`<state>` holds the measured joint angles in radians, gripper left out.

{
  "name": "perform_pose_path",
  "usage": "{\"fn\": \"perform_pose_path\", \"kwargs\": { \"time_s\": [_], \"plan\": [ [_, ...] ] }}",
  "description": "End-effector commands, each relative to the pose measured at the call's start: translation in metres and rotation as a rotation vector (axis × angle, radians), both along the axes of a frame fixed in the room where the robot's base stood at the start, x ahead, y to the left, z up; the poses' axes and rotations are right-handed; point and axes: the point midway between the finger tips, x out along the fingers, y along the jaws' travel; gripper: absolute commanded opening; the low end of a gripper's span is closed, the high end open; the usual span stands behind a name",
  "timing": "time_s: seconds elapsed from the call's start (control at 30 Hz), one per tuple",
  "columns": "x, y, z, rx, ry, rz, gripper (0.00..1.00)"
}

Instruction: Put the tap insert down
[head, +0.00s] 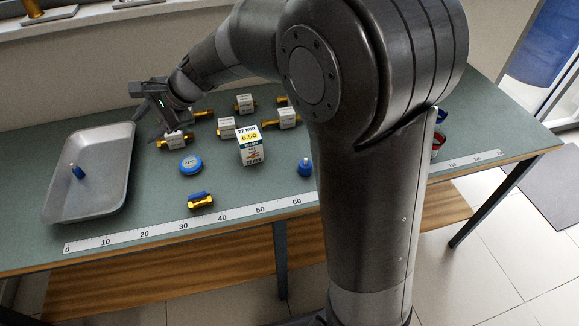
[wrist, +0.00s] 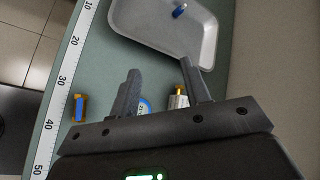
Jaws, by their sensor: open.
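A small blue piece, which looks like a tap insert (head: 78,172), is in the grey metal tray (head: 122,178) at the left end of the bench. It also shows in the wrist view (wrist: 179,11), tilted or lying in the tray. My gripper (head: 148,117) is open and empty, above the bench just right of the tray's far right corner. In the wrist view its two spread fingers (wrist: 160,70) have nothing between them. A similar blue piece (head: 305,167) stands on the bench, partly beside my arm.
A round blue tin (head: 191,165) and a blue-and-brass valve (head: 200,201) lie nearer. A ruler strip (head: 180,228) lines the front edge. The bench (head: 150,205) is clear between tray and valve.

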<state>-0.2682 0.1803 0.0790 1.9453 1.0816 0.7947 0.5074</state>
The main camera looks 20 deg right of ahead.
Motion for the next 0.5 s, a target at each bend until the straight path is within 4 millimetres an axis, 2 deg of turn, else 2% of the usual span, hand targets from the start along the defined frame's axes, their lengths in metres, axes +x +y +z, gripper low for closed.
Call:
{"fn": "perform_pose_path", "kwargs": {
  "time_s": [0.03, 0.2, 0.5],
  "plan": [
    [-0.012, -0.019, 0.011, -0.045, -0.057, 0.029, 0.43],
    [-0.054, -0.08, 0.029, -0.217, -0.225, 0.14, 0.43],
    [-0.133, -0.184, 0.04, -0.554, -0.457, 0.327, 0.43]
  ]
}}
